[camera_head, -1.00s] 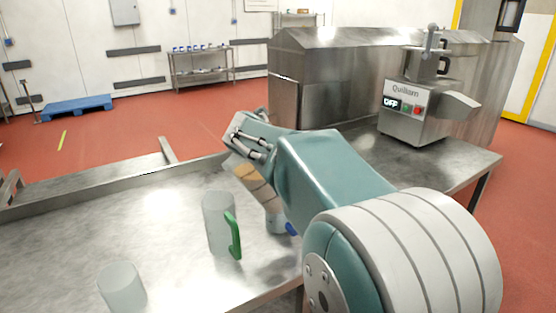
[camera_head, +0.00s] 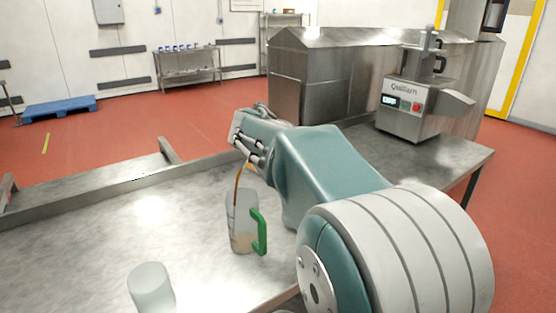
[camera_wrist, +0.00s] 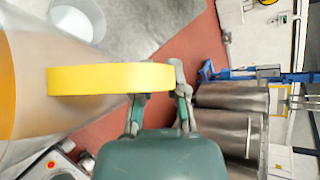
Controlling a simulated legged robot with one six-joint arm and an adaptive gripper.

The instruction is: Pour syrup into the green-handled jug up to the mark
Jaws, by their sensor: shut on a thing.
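The clear green-handled jug (camera_head: 232,212) stands upright on the steel table, its green handle on the right. A thin brown stream of syrup (camera_head: 237,184) falls into it, and its lower part looks tinted brown. I cannot make out the mark. My gripper (camera_head: 250,145) is above the jug, mostly seen from behind. In the wrist view my gripper (camera_wrist: 158,100) is shut on the yellow handle (camera_wrist: 110,79) of a large translucent jug with amber contents (camera_wrist: 10,85). In the head view my arm mostly hides this held jug.
A round pale vessel (camera_wrist: 77,20) shows at the wrist view's top. A grey machine (camera_head: 410,108) stands at the table's far right. The table's left part is mostly clear.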

